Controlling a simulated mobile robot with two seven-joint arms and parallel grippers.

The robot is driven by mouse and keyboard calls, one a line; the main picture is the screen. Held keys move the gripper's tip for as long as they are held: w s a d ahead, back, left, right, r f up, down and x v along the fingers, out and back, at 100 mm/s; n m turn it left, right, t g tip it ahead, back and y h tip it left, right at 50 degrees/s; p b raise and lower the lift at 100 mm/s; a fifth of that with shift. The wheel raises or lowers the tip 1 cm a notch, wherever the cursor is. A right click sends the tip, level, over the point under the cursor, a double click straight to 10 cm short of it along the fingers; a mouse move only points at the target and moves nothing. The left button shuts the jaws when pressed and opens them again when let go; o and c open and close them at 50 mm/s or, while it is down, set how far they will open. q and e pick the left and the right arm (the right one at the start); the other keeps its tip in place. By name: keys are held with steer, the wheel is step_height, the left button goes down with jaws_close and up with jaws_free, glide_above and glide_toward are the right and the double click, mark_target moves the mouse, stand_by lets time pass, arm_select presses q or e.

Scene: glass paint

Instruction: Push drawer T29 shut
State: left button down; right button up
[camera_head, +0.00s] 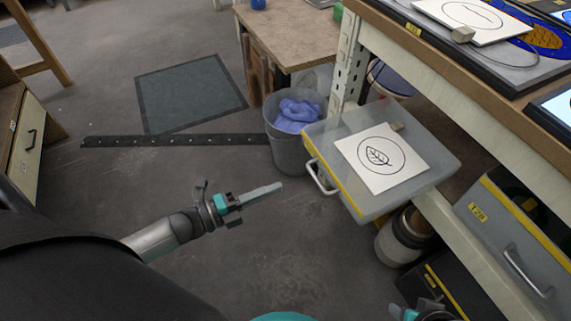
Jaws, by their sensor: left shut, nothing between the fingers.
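A pulled-out grey drawer (438,170) with a yellow front edge and a metal handle (321,178) sticks out from the bench at the right. No label is readable on it, so I cannot tell whether it is T29. A white card with a leaf drawing (382,158) and a small block (397,127) rest on it. My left gripper (275,189) is shut and empty, over the floor to the left of the handle and apart from it. My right gripper (428,309) is only partly in view at the bottom edge; its fingers are unclear.
Another grey drawer (519,230) with a yellow label and handle is at the right. A bin with a blue bag (284,140) stands behind the pulled-out drawer. A pot (394,241) is below it. A dark strip (180,140) lies on the floor. Floor at centre is clear.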

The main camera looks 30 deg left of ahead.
arm_select(q)
steer(key=b, duration=0.3)
glide_toward(329, 166)
steer(key=x, duration=0.5)
steer(key=shift+w+f, duration=0.1)
steer(key=shift+f, duration=0.05)
steer(key=shift+x, duration=0.85)
arm_select(e)
steer(key=shift+w+a+r+t+y, duration=0.15)
steer(key=shift+w+a+r+t, duration=0.25)
steer(key=shift+r, duration=0.35)
steer(key=shift+w+a+r+t+y, duration=0.2)
steer(key=shift+w+a+r+t, duration=0.2)
steer(key=shift+r, duration=0.4)
steer(key=shift+w+a+r+t+y, duration=0.15)
steer(key=shift+w+a+r+t, duration=0.15)
steer(key=shift+r+t, duration=0.35)
steer(key=shift+r, duration=0.1)
